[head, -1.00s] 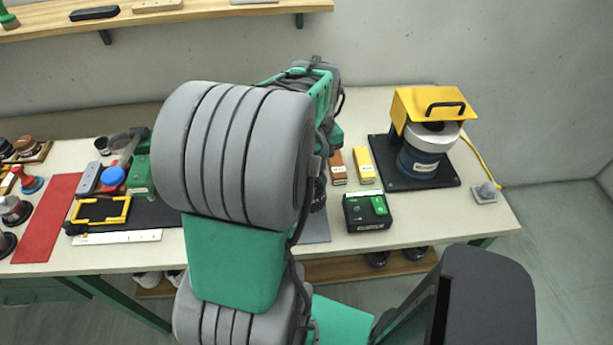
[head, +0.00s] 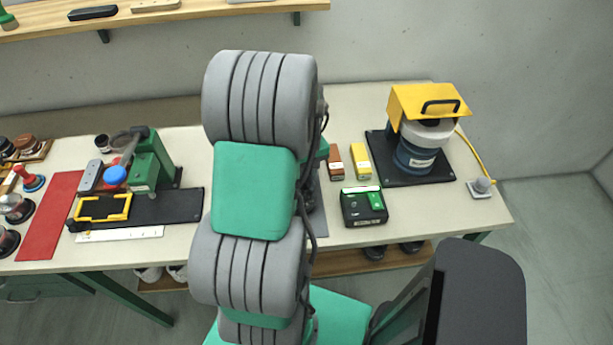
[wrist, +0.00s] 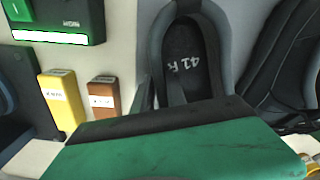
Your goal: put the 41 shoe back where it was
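A dark shoe (wrist: 187,68) shows in the wrist view at top centre, seen from above into its opening. Its insole reads "41" and a letter that looks like R, and a grey rim surrounds it. The green and black body of what looks like my gripper (wrist: 180,122) fills the bottom and covers the lower part of the shoe. A narrow grey piece stands at the shoe's left side. I cannot tell whether it is a finger, or whether the gripper grips the shoe. In the head view my arm hides the gripper and the shoe.
A black box with green buttons (head: 364,207), a yellow box (head: 361,161) and a brown box (head: 335,162) stand right of my arm. Behind them is a yellow-topped machine (head: 424,130). A green stand (head: 152,165) is on the left. Other shoes (head: 411,247) are on a low shelf.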

